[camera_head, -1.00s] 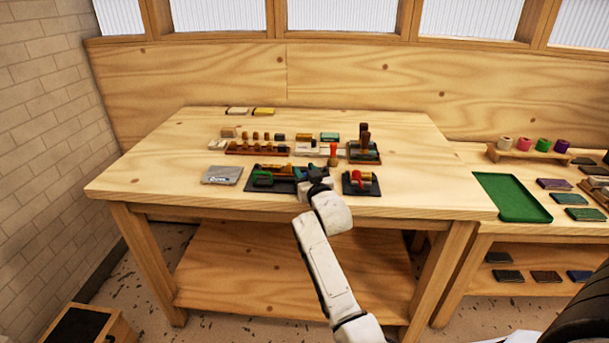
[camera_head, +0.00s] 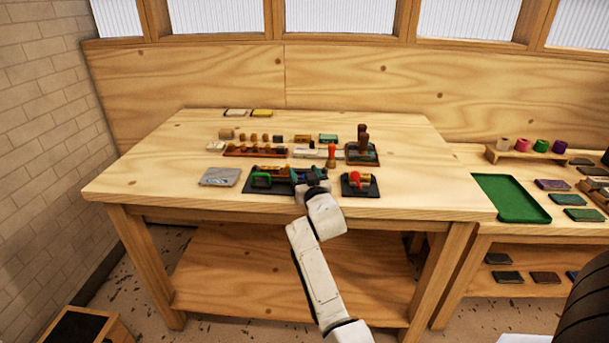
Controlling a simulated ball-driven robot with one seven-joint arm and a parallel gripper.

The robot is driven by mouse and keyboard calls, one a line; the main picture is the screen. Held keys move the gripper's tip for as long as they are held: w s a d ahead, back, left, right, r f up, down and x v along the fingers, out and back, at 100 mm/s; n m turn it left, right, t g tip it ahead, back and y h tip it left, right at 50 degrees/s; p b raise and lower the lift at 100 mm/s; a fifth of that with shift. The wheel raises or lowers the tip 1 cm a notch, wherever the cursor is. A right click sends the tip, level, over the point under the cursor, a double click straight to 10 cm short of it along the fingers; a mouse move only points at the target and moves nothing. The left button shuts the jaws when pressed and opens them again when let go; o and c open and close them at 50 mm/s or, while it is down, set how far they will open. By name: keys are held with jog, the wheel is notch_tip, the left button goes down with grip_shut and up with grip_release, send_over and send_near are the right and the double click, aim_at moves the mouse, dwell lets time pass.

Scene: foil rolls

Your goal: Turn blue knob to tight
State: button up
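A dark-based device (camera_head: 257,188) with a green handle (camera_head: 262,180) sits near the front edge of the table, in the middle. A small blue-teal patch (camera_head: 297,174) shows at its right end, which may be the blue knob; it is too small and too covered to be sure. My gripper (camera_head: 311,180) is at that right end, close to or touching it. The fingers are too small and dark to show whether they are open or shut. How far the knob is turned cannot be seen.
A dark-based device with a red knob (camera_head: 355,177) stands just right of my gripper. A grey packet (camera_head: 220,177) lies to the left. Behind are a red-handled stamp (camera_head: 332,155) and a stand with dark handles (camera_head: 363,140). The table's left side (camera_head: 150,160) is clear.

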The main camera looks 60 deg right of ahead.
jog(key=shift+s+a, duration=0.3)
jog(key=shift+a, duration=0.25)
jog(key=b+v, duration=0.2)
jog(key=v, duration=0.7)
jog(key=shift+s, duration=0.35)
jog(key=shift+a, duration=0.1)
jog(key=s+a+f+n+g+y+p, duration=0.1)
jog(key=s+a+f+n+g+y, duration=0.1)
jog(key=a+f+y, duration=0.35)
jog(key=s+a+f+n+g+y+p, duration=0.1)
jog(key=s+a+f+n+g+y, duration=0.15)
jog(key=a+f, duration=0.6)
jog(key=s+a+f+n+g+y, duration=0.1)
jog(key=s+a+n+g+y, duration=0.1)
jog(key=s+a, duration=0.5)
jog(key=s+a+f+n+g+y+p, duration=0.1)
jog(key=s+a+f+n+g+y, duration=0.1)
jog(key=s+a, duration=0.5)
jog(key=a+g+y, duration=0.1)
jog(key=a+g, duration=0.1)
jog(key=a, duration=0.3)
jog(key=shift+f, duration=0.3)
